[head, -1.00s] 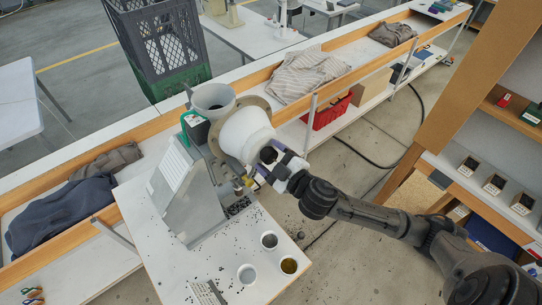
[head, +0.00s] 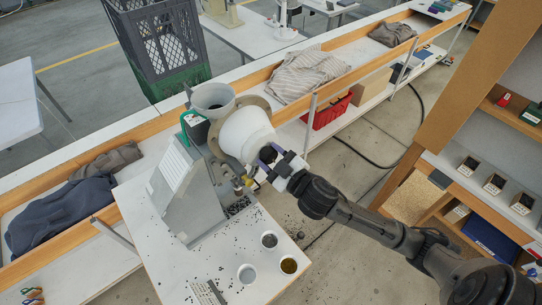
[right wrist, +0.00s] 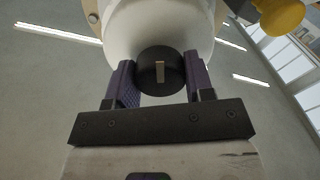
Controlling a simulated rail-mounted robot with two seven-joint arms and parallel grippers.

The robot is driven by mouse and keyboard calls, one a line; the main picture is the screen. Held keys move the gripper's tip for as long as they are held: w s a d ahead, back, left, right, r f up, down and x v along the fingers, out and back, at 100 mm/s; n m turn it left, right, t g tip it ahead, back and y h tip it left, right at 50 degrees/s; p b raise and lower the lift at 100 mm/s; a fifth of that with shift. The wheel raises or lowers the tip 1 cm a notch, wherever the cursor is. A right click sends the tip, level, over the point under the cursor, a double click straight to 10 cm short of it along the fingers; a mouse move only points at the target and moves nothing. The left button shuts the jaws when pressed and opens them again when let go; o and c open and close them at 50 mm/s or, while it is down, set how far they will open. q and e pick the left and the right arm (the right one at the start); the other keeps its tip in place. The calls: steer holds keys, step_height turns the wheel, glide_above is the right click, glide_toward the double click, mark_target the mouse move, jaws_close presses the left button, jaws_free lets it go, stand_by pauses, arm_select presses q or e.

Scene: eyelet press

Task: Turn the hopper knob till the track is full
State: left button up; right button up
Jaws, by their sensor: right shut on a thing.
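The black hopper knob (right wrist: 160,70), with a pale index mark standing upright, sits on the front of the white hopper drum (head: 245,135). My right gripper (head: 269,157) is shut on the knob; its purple-lined fingers lie on either side of it in the right wrist view. The drum is mounted on the grey eyelet press (head: 187,198), with an open funnel (head: 212,98) above it. I cannot make out the track or how full it is in these views. My left gripper is not in view.
The press stands on a white table (head: 170,270) scattered with small dark bits. Two cups, one white (head: 247,274) and one with dark contents (head: 269,240), stand near its right edge beside a cup of yellowish contents (head: 289,266). A red bin (head: 330,112) is behind.

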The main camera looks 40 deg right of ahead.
steer(key=m, duration=0.3)
steer(key=m+p, duration=0.1)
steer(key=m, duration=0.2)
steer(key=shift+r+m+p, duration=0.1)
steer(key=shift+m+p, duration=0.3)
steer(key=m+p, duration=0.2)
steer(key=m, duration=0.1)
steer(key=shift+m+h, duration=0.3)
steer(key=m+p, duration=0.2)
steer(key=m, duration=0.1)
steer(key=shift+m, duration=0.3)
steer(key=shift+m+p, duration=0.3)
steer(key=shift+m, duration=0.4)
steer(key=o, duration=0.9)
